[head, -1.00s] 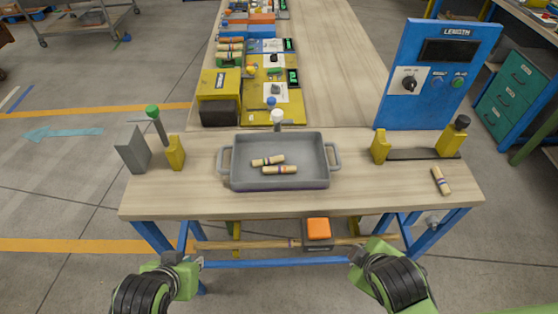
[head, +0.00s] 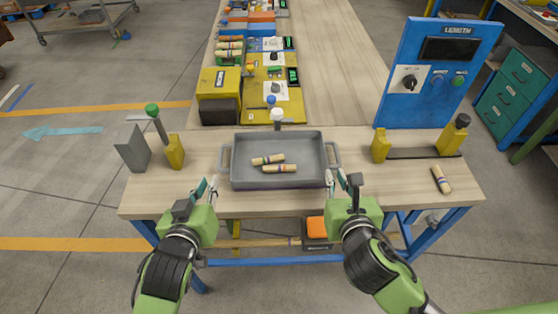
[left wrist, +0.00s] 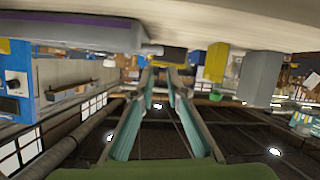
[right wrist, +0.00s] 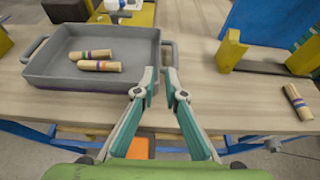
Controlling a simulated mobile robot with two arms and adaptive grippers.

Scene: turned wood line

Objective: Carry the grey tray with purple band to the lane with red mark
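The grey tray (head: 280,183) rests on the near end of the wood bench with two banded wooden pieces (head: 268,160) (head: 279,169) in it. Its purple band shows in the left wrist view, where the tray (left wrist: 80,32) appears upside down. My left gripper (head: 207,187) is open and empty, just in front of the tray's left handle (head: 225,158). My right gripper (head: 343,180) is open and empty, by the right handle (head: 334,154); its fingertips (right wrist: 159,74) show a gap below that handle. I see no lane with a red mark.
A blue LENGTH panel (head: 437,75) and yellow blocks (head: 380,146) stand on the right. A loose wooden piece (head: 441,180) lies at the right end. A grey block (head: 132,149) and a yellow post (head: 175,151) stand left. A yellow machine (head: 220,90) is behind the tray.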

